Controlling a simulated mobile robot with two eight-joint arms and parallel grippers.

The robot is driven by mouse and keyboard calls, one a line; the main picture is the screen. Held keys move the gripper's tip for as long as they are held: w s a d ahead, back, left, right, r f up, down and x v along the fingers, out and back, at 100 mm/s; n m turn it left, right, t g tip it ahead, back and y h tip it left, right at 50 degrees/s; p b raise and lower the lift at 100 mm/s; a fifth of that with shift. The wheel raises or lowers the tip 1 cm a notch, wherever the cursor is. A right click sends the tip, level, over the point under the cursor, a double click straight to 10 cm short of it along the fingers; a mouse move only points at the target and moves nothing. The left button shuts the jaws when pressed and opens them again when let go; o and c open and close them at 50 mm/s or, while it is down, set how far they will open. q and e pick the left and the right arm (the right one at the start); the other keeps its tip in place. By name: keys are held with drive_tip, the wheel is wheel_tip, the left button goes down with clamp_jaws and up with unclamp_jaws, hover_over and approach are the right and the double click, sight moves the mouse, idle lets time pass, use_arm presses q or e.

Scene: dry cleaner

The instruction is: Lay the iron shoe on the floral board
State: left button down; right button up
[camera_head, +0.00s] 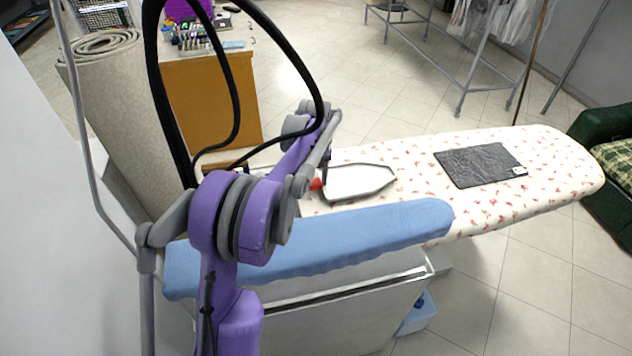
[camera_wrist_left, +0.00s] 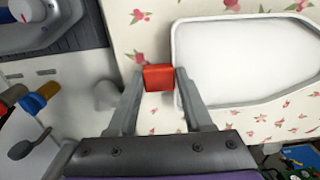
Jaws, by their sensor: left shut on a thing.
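The iron shoe (camera_head: 358,182), a white iron-shaped plate with a grey rim, is over the left part of the floral board (camera_head: 545,160). It also shows in the left wrist view (camera_wrist_left: 245,60), flat above the flowered cloth (camera_wrist_left: 145,45). I cannot tell whether it touches the cloth or hangs just above it. My left gripper (camera_head: 322,181) is shut on the shoe's red tab; in the left wrist view both fingers (camera_wrist_left: 159,78) press its sides. My arm hides part of the board's left end. My right gripper is not in view.
A dark grey cloth (camera_head: 480,165) lies on the board's right half. A blue padded board (camera_head: 350,235) runs along the front. A rolled carpet (camera_head: 115,120) leans at the left. A grey iron-like appliance (camera_wrist_left: 45,20) is at upper left in the left wrist view.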

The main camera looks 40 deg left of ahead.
use_arm(q)
drive_tip(key=shift+f, duration=0.65)
drive_tip(key=shift+f, duration=0.15)
drive_tip(key=shift+c, duration=1.6)
unclamp_jaws()
wheel_tip(320, 180, up, 12)
drive_tip(key=shift+r, duration=0.2)
drive_tip(key=shift+s+a, duration=0.1)
drive_tip(key=shift+c, duration=0.2)
